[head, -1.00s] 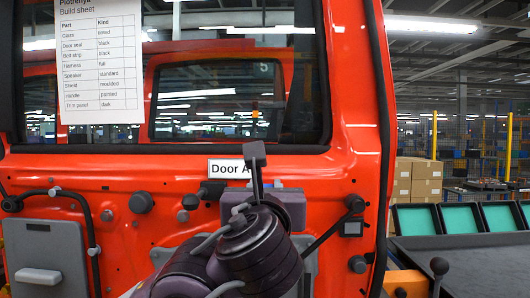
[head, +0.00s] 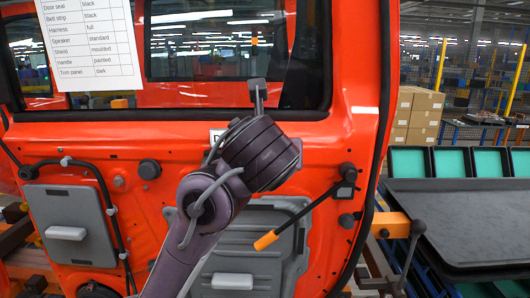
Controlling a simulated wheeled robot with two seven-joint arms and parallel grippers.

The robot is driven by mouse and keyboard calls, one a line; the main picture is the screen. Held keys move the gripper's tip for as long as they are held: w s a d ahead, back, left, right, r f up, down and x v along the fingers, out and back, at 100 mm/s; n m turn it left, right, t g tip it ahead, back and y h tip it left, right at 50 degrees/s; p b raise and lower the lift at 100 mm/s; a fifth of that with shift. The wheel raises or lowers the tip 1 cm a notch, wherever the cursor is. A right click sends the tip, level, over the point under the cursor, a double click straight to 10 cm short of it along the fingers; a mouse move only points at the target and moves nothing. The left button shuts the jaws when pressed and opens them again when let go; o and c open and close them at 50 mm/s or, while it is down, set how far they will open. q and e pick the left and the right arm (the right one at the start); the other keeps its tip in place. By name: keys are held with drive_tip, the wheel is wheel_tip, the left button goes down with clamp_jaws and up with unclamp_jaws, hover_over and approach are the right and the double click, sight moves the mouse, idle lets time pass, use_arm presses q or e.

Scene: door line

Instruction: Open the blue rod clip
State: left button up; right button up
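The red door fills the view, with a thin black rod with an orange end (head: 266,240) slanting across its lower right. The rod's upper end meets a dark block (head: 347,172) near the door's right edge, with a small grey piece (head: 345,191) on it. I cannot make out a clearly blue clip. My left arm comes up from the bottom left of centre. My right gripper is out of view.
A grey panel (head: 72,226) with a black cable beside it is on the door's left. A larger grey panel (head: 238,257) is behind my arm. A black table (head: 470,215), teal-lined bins (head: 455,162) and cardboard boxes (head: 422,110) are at right. A ball-topped lever (head: 416,228) stands beside the door.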

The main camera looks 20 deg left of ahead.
use_arm(q)
drive_tip(key=shift+r, duration=0.1)
idle(0.4)
drive_tip(key=o, duration=1)
drive_tip(key=shift+w, duration=0.15)
